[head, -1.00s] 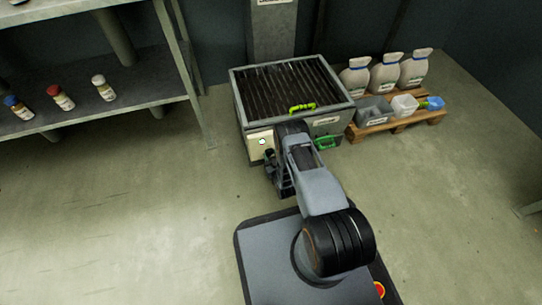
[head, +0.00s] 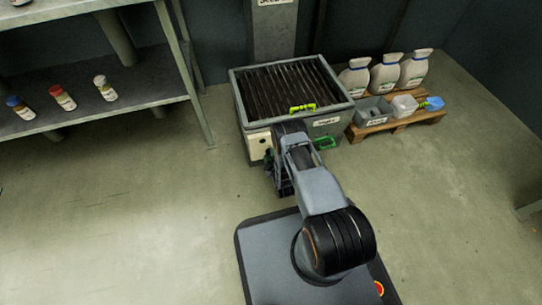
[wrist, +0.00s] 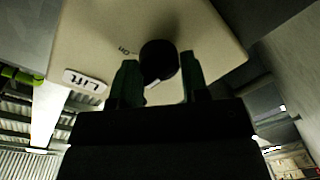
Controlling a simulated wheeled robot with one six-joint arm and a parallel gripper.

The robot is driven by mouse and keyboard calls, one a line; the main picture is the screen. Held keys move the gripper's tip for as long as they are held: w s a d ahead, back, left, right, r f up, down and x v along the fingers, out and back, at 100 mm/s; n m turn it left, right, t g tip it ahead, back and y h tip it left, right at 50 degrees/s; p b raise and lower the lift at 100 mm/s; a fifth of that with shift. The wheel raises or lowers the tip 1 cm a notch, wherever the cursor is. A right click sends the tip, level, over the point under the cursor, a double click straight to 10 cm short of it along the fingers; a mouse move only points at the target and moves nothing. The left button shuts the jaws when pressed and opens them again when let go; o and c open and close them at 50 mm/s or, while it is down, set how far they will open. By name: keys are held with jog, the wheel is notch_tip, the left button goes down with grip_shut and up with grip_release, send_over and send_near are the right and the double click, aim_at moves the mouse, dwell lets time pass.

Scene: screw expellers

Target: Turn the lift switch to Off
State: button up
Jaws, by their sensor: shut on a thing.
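The lift switch is a round black knob (wrist: 158,62) on a cream panel (wrist: 212,32), seen upside down in the wrist view. A white label reading "Lift" (wrist: 85,80) is beside it. A pale pointer mark shows on the knob's lower edge. My gripper (wrist: 161,78) has its two dark green fingers on either side of the knob, shut on it. In the head view, my arm hides the knob; the cream panel (head: 254,146) shows left of it.
The panel sits on a grey bin with a slatted top (head: 290,82), with bright green handles. A pallet (head: 398,126) with white jugs and small tubs stands right. Metal shelving (head: 140,112) with bottles stands left. The floor between is clear.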

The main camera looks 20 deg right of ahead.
jog(key=shift+n, duration=0.5)
jog(key=o, duration=0.9)
jog(key=shift+s, duration=0.15)
